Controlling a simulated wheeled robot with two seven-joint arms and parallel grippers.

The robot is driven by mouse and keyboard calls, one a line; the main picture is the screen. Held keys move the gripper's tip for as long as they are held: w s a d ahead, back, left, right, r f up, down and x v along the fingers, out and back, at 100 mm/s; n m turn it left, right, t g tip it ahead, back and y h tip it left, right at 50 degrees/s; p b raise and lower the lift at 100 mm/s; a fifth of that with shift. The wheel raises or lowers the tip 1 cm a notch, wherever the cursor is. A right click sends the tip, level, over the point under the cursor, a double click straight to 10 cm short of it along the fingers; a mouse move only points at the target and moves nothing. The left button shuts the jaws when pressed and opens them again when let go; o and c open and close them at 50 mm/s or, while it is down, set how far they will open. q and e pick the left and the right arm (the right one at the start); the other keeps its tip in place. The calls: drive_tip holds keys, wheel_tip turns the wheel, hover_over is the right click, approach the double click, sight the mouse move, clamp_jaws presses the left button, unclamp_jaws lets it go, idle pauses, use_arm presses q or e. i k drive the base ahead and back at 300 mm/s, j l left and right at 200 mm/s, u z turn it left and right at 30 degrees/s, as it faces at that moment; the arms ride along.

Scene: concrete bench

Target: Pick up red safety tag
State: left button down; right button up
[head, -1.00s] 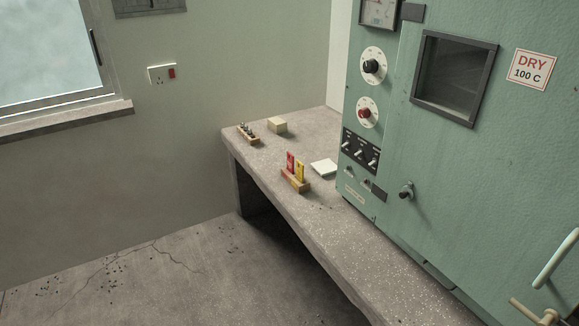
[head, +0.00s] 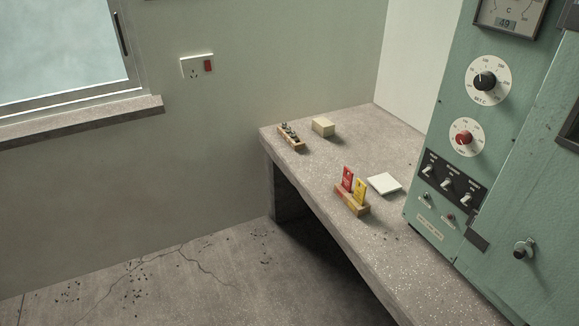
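The red safety tag (head: 347,179) stands upright in a small wooden holder (head: 351,205) on the concrete bench. A yellow tag (head: 360,191) stands in the same holder, just right of the red one. The lower ends of both tags are hidden by the holder. Neither of my grippers shows in the head view.
On the bench (head: 306,177) lie a white tile (head: 384,183) right of the holder, a cream block (head: 323,127) and a wooden rack with small dark items (head: 291,137) farther back. A green oven (head: 440,190) stands at the right.

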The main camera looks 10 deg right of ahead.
sight(346, 179)
drive_tip(key=i+j+u, duration=0.15)
drive_tip(key=i+u, duration=0.15)
drive_tip(key=i, duration=1.05)
drive_tip(key=i+j+z, duration=0.1)
drive_tip(key=i+z, duration=0.4)
drive_tip(key=i+j+z, duration=0.25)
drive_tip(key=z, duration=0.25)
drive_tip(key=i+j+z, duration=0.7)
drive_tip(key=j+z, duration=0.25)
drive_tip(key=i+j+z, duration=0.15)
drive_tip(key=j+z, duration=0.35)
